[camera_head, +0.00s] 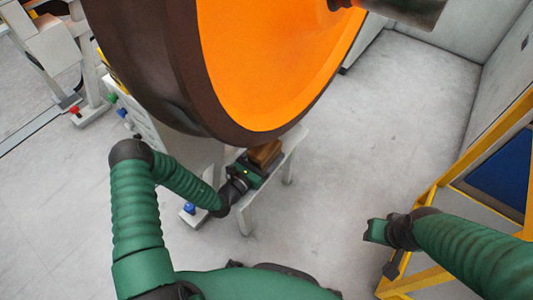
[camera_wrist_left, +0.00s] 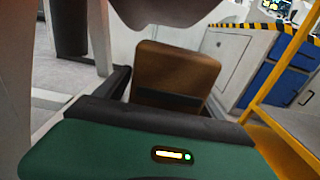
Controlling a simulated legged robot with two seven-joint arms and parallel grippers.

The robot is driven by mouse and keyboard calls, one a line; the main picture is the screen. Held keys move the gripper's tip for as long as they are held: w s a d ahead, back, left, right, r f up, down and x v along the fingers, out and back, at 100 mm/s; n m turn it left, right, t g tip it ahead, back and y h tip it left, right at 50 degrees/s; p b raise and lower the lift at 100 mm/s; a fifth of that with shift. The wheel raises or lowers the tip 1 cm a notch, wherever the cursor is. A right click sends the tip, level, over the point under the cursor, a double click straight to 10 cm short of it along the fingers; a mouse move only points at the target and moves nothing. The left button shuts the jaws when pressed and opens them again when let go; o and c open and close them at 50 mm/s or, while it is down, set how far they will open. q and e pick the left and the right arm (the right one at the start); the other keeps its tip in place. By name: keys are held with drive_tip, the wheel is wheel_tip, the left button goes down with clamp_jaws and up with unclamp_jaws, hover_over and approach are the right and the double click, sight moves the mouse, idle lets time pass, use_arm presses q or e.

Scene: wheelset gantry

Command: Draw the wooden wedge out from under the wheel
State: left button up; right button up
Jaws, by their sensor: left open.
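The brown wooden wedge (camera_head: 265,152) sits under the lower edge of the big orange and dark wheel (camera_head: 262,60), on a light grey stand. In the left wrist view the wedge (camera_wrist_left: 178,68) stands straight ahead, beneath the wheel's rounded underside (camera_wrist_left: 170,10). My left gripper (camera_head: 257,161) is open at the wedge's near end. In the wrist view its dark fingers (camera_wrist_left: 168,96) show to either side of the wedge's lower part; contact cannot be made out. My right gripper (camera_head: 374,231) hangs away at the right, and its jaw opening is not clear.
The grey stand (camera_head: 246,215) has thin legs below the wheel. A yellow frame (camera_head: 455,160) with a blue panel stands at the right, near my right arm. A cabinet with colored knobs (camera_head: 125,112) is at the left. The floor right of the wheel is clear.

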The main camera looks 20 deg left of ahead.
use_arm(q)
clamp_jaws()
idle(0.4)
drive_tip(key=shift+s, duration=0.1)
drive_tip(key=shift+s+a+p, duration=0.3)
drive_tip(key=shift+s+p, duration=0.2)
drive_tip(key=shift+s, duration=0.15)
drive_tip(key=shift+p+v, duration=1.4)
drive_tip(key=shift+v, duration=1.35)
drive_tip(key=shift+r+p+v, duration=0.1)
drive_tip(key=shift+p+v, duration=0.45)
drive_tip(key=shift+v, duration=0.95)
drive_tip(key=shift+r+p+v, duration=0.15)
drive_tip(key=shift+p+v, duration=0.35)
drive_tip(key=shift+v, duration=0.95)
